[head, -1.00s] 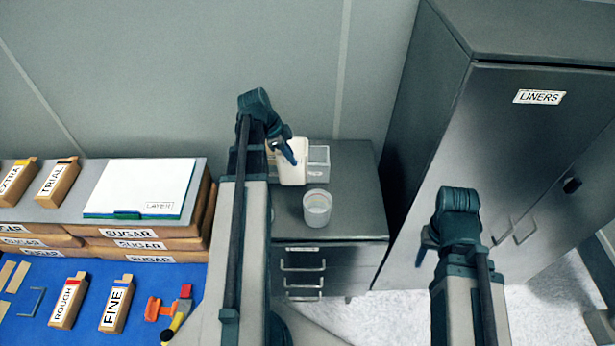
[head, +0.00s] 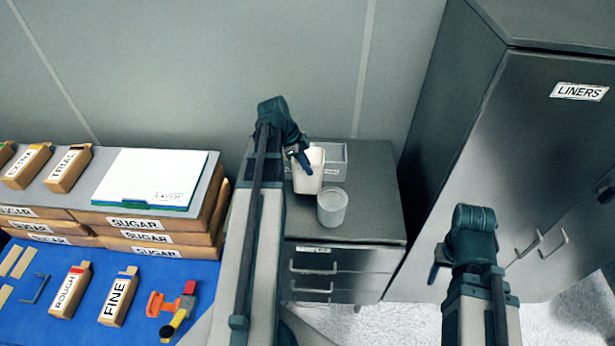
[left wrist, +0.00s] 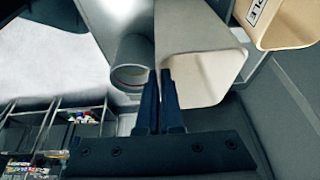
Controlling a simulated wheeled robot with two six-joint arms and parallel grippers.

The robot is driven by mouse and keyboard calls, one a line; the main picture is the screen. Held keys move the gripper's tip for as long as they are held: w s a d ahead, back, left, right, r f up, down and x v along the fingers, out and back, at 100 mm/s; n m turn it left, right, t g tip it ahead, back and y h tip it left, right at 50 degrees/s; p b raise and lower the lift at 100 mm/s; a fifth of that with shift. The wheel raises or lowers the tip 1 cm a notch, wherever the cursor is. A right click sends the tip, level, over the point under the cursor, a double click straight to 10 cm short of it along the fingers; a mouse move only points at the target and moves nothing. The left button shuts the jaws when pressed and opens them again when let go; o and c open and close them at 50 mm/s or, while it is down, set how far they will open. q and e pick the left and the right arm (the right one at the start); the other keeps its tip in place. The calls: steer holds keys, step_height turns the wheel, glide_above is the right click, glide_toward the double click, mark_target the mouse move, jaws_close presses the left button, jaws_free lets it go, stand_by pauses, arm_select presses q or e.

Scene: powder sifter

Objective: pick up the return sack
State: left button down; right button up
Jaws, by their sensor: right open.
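A tan, box-like sack (left wrist: 292,25) with a partly cut-off label shows at the top right of the left wrist view. I cannot read enough to tell if it is the return sack. In the head view it is hidden behind my left arm. My left gripper (head: 303,160) is over the grey cabinet, its fingers close together on the near wall of a cream open-topped container (head: 312,178), which also shows in the left wrist view (left wrist: 205,65). My right gripper (head: 435,270) is open and empty, in front of the tall cabinet.
A pale cup (head: 332,208) stands beside the container on the grey drawer cabinet (head: 375,205), with a grey bin (head: 332,155) behind. The tall LINERS cabinet (head: 540,140) is at right. Sugar sacks (head: 140,222) and a blue mat (head: 40,325) are at left.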

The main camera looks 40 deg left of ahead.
mark_target(307, 180)
arm_select(q)
steer(key=shift+f+b, duration=1.35)
steer(key=shift+f, duration=0.3)
steer(key=shift+f, duration=0.15)
steer(key=c, duration=1.1)
jaws_free()
